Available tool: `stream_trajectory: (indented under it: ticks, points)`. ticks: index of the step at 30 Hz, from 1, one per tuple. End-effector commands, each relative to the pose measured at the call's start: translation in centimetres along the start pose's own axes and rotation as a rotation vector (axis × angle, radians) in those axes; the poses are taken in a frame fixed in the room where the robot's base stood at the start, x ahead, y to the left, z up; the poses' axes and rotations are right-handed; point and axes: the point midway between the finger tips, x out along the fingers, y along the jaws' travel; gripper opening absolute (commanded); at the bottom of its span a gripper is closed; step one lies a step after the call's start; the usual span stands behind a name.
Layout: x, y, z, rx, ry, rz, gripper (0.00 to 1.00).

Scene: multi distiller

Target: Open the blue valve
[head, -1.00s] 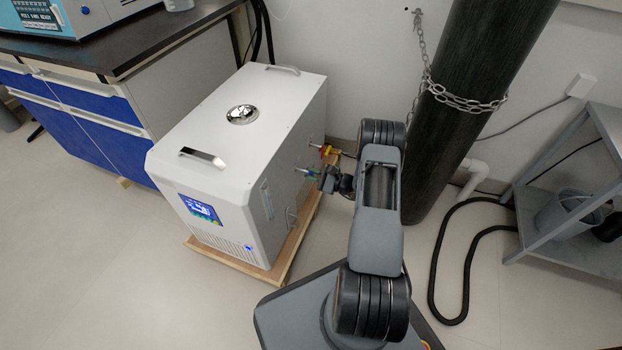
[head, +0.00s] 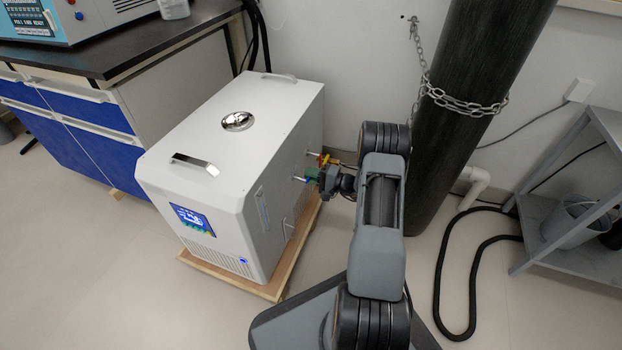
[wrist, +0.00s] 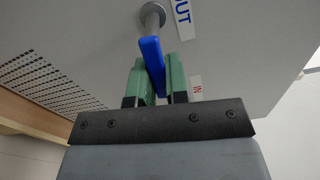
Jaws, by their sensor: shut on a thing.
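The blue valve (wrist: 151,52) is a flat blue lever on a grey pipe stub in the chiller's side panel, by a label reading "OUT". In the wrist view my gripper (wrist: 156,78) has its two green fingers on either side of the lever, shut on its lower end. The lever's upper part shows above the fingertips. In the head view my gripper (head: 313,175) is at the right side of the white chiller (head: 240,150), and its fingers mostly hide the blue valve. A red-and-yellow valve (head: 327,160) is just behind it.
The chiller stands on a wooden pallet (head: 283,265). A dark cylinder (head: 465,100) with a chain stands behind my arm. A black hose (head: 440,265) and a grey shelf (head: 560,235) are on the right. A blue-fronted bench (head: 95,140) is at left.

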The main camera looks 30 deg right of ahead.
Motion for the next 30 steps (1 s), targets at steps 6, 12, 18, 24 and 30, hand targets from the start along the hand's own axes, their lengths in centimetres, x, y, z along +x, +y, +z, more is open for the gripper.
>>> stream_trajectory:
  ticks: [6, 12, 18, 24, 30]
  points:
    - [-0.02, -0.33, -0.04, -0.101, 0.002, 0.000, 0.00]
    - [-0.02, -0.51, -0.02, -0.149, 0.002, 0.000, 0.00]
    - [-0.02, -0.58, -0.02, -0.165, 0.002, 0.000, 0.00]
    - [-0.02, -0.59, -0.02, -0.167, 0.002, 0.000, 0.00]
    - [-0.01, -0.59, -0.01, -0.166, 0.002, 0.000, 0.21]
